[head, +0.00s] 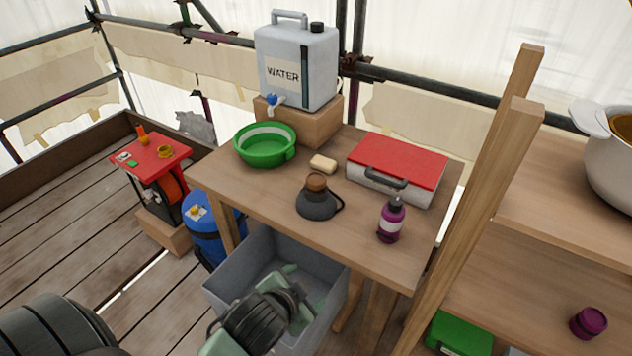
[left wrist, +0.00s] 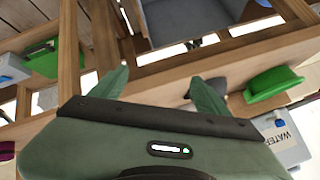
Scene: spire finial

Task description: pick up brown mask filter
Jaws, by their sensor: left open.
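The brown mask filter (head: 317,182) is a small round brown piece on top of a dark grey mask (head: 316,204). The mask rests on the wooden table (head: 255,190), near its front edge. My left gripper (head: 300,286) is below and in front of the table edge, over the grey bin, apart from the mask. In the left wrist view its two green fingers (left wrist: 162,92) are spread wide with nothing between them. A dark shape partly behind the right finger there may be the mask; I cannot tell. My right gripper is not in view.
A green basin (head: 266,152), soap (head: 323,164), red-lidded box (head: 397,160) and purple bottle (head: 391,220) surround the mask. A water container (head: 298,65) stands behind. A grey bin (head: 235,290) sits below the table's front. Wooden posts (head: 480,190) rise at the right.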

